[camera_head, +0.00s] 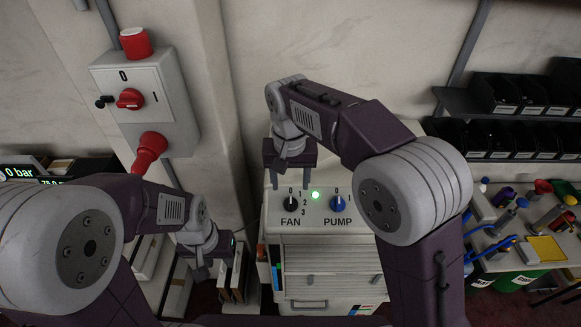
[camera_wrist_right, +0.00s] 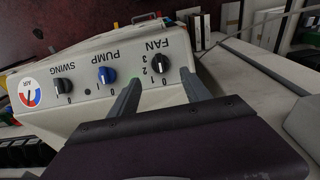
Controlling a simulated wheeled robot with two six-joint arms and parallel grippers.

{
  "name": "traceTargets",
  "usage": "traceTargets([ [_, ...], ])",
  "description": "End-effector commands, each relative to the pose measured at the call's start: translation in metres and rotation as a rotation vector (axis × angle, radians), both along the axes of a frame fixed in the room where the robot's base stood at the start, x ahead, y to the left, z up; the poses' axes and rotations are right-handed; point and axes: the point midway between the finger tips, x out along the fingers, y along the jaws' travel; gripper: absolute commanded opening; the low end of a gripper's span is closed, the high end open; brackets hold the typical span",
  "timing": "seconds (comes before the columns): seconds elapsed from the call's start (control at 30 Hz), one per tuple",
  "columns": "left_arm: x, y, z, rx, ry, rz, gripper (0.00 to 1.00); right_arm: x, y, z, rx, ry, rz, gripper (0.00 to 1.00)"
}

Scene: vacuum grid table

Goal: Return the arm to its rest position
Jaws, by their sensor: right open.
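My right gripper (camera_head: 291,182) hangs just above the white control panel (camera_head: 328,226), over the black FAN knob (camera_head: 291,204). In the right wrist view its two fingers (camera_wrist_right: 157,94) are spread apart with nothing between them. The FAN knob (camera_wrist_right: 158,63) shows beyond the fingers, apart from them. The blue PUMP knob (camera_head: 337,204) is to its right in the head view, and a green lamp (camera_head: 315,195) glows between the knobs. My left gripper (camera_head: 212,258) is low at the left, beside the white cabinet; its fingers are not clear.
A switch box (camera_head: 146,102) with red knobs is on the wall at the left. Black bins (camera_head: 497,92) line the back right. A cluttered tool bench (camera_head: 515,240) stands at the right.

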Motion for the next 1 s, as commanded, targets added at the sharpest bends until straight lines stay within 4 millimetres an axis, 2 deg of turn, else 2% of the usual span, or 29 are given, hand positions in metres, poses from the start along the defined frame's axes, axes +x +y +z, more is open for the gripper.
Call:
traceTargets([
  [0.13,0.0,0.0,0.0,0.0,0.0,0.0,0.36,0.0,-0.001,0.0,0.0,0.0,0.0,0.56],
  [0.2,0.0,0.0,0.0,0.0,0.0,0.0,0.36,0.0,-0.008,-0.005,0.001,-0.001,-0.003,0.56],
  [0.27,0.0,0.0,0.0,0.0,0.0,0.0,0.36,-0.001,-0.025,-0.014,0.006,-0.004,-0.004,0.56],
  [0.37,0.0,0.0,0.0,0.0,0.0,0.0,0.36,-0.01,-0.07,-0.04,0.017,-0.024,-0.007,0.56],
  [0.4,0.0,0.0,0.0,0.0,0.0,0.0,0.36,-0.017,-0.088,-0.051,0.021,-0.035,-0.006,0.56],
  [0.5,0.0,0.0,0.0,0.0,0.0,0.0,0.36,-0.038,-0.126,-0.075,0.026,-0.063,-0.006,0.56],
  [0.6,0.0,0.0,0.0,0.0,0.0,0.0,0.36,-0.064,-0.155,-0.095,0.024,-0.086,-0.01,0.56],
  [0.77,0.0,0.0,0.0,0.0,0.0,0.0,0.36,-0.111,-0.19,-0.121,0.011,-0.121,-0.019,0.56],
  [0.8,0.0,0.0,-0.012,0.0,-0.001,0.0,0.36,-0.119,-0.194,-0.138,0.008,-0.125,-0.019,0.56],
  [0.83,0.001,0.0,-0.033,0.0,-0.002,0.0,0.36,-0.118,-0.192,-0.158,0.01,-0.116,-0.016,0.56],
  [1.0,0.0,0.0,-0.09,0.0,0.001,0.0,0.36,-0.128,-0.187,-0.218,0.02,-0.064,-0.025,0.56],
])
